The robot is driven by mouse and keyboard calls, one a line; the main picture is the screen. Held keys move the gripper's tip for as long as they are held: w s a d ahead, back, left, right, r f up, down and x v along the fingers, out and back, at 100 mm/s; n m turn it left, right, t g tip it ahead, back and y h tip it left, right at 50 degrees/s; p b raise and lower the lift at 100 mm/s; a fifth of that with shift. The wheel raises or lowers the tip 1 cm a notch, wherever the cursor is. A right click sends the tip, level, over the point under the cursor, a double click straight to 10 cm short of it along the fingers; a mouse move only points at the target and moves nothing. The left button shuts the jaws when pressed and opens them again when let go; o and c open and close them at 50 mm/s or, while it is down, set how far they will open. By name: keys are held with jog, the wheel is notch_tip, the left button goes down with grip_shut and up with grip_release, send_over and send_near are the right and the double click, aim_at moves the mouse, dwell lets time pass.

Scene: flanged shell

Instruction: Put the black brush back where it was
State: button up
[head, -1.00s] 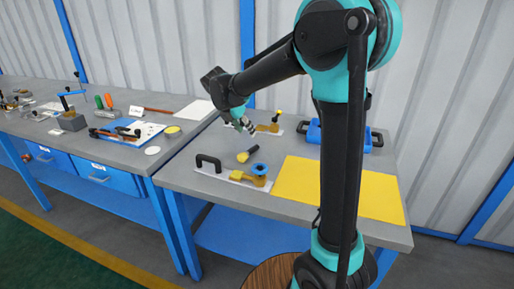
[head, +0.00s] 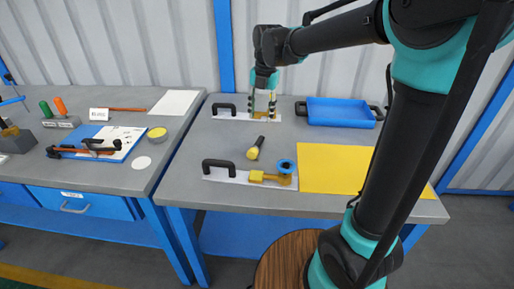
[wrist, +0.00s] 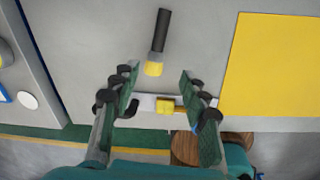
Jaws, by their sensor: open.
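The brush (head: 255,148), with a black handle and a yellow end, lies on the grey right-hand bench, behind the front white plate. In the wrist view the brush (wrist: 158,42) lies beyond my fingertips, its yellow end toward them. My gripper (head: 262,106) points down at the back of the bench, in front of or over the rear white plate (head: 231,115), partly hiding it. In the wrist view my gripper (wrist: 160,92) is open, with nothing held between the fingers. The front white plate (head: 232,176) carries a black handle, a yellow block and a blue ring.
A yellow mat (head: 340,168) covers the bench's right side, with a blue tray (head: 340,112) behind it. The left bench holds orange and green handled tools, a white card (head: 98,115), a round tin (head: 157,134) and a white disc (head: 142,163). Bare bench surrounds the brush.

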send_over(256, 145)
jog(key=f, duration=0.5)
jog(key=d+f, duration=0.1)
jog(key=f, duration=0.2)
jog(key=shift+f, duration=0.35)
jog(key=shift+s+a+f, duration=0.1)
jog(key=shift+a+f, duration=0.15)
jog(key=shift+f, duration=1.15)
jog(key=shift+a+f, duration=0.2)
jog(key=shift+f, duration=1.15)
jog(key=shift+c, duration=0.4)
grip_shut()
